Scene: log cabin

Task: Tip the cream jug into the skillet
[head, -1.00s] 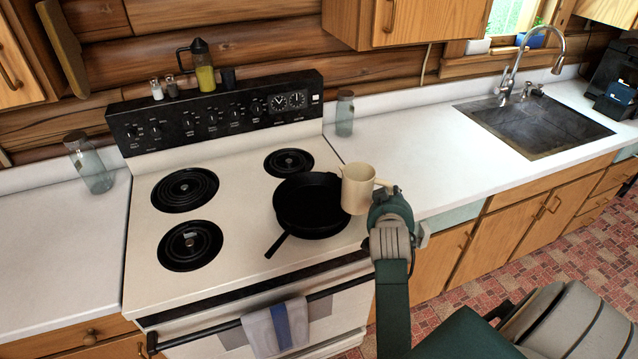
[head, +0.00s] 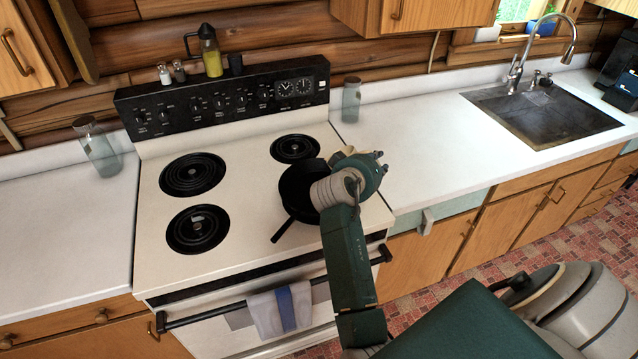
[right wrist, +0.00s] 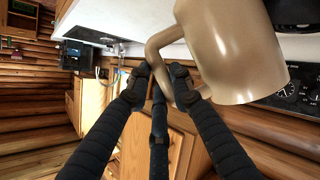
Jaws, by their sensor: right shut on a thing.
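The black skillet (head: 293,188) sits on the right front of the stove (head: 235,245), its handle toward the front left. My right gripper (head: 371,162) is over the skillet's right side and hides much of it. The gripper is shut on the handle of the cream jug (head: 345,153), of which only a small part shows behind the hand. In the right wrist view, the cream jug (right wrist: 225,50) is large, with its handle between the fingers (right wrist: 163,82). No liquid shows; the jug's mouth is hidden. My left gripper is not in view.
Bare burners (head: 193,174) take up the stove's left and back. A glass jar (head: 351,99) stands right of the stove, another (head: 97,147) to its left. A bottle (head: 210,50) and shakers stand on the back panel.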

